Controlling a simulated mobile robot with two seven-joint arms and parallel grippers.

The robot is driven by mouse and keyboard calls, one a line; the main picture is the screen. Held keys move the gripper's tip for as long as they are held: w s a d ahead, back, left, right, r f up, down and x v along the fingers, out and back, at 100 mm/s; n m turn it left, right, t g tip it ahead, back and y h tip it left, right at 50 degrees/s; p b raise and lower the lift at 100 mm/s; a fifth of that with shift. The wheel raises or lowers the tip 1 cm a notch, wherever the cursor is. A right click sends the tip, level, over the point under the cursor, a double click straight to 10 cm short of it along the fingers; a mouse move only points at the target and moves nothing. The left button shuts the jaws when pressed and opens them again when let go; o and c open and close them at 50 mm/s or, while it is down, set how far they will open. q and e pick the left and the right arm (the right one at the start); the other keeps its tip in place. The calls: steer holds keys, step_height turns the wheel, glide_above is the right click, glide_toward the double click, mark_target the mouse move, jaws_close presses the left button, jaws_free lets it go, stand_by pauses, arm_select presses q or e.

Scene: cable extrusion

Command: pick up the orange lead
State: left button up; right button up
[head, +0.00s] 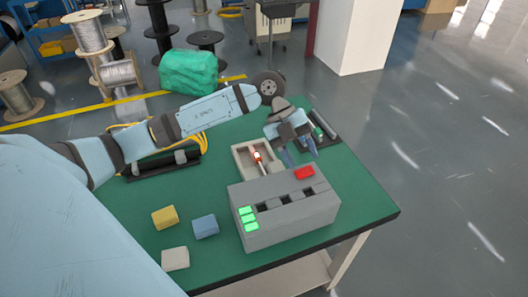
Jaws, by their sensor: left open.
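The orange lead (258,158) lies in a small beige tray (239,163) behind the grey box. A bright orange-red end and a pale part of it show. My left gripper (300,156) is open, fingers pointing down, just right of the tray and above the back of the grey box. The gripper is apart from the lead, which lies to its left. The tray's right side is partly hidden by the gripper. My right gripper is not in view.
The grey box (262,229) has dark slots, green lit squares and a red block. Yellow (165,217), blue (205,226) and whitish (175,258) blocks lie left of it. Black racks stand at the left (160,167) and right (325,128). The green table (365,205) is clear at right.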

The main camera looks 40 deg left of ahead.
arm_select(q)
steer(key=w+a+f+n+t+y+b, duration=0.1)
steer(key=w+a+n+y+b, duration=0.15)
steer(key=a+y, duration=0.55)
steer(key=r+n+b, duration=0.1)
steer(key=n+b, duration=0.1)
glide_above(258, 156)
step_height(258, 156, down, 8)
steer(key=shift+f+b, duration=0.25)
steer(key=shift+b, duration=0.6)
step_height(258, 156, down, 4)
steer(key=shift+s+r+b, duration=0.1)
steer(key=shift+r+b, duration=0.1)
steer(key=shift+b, duration=0.4)
steer(key=shift+a+f, duration=0.1)
steer(key=shift+f, duration=0.45)
jaws_close()
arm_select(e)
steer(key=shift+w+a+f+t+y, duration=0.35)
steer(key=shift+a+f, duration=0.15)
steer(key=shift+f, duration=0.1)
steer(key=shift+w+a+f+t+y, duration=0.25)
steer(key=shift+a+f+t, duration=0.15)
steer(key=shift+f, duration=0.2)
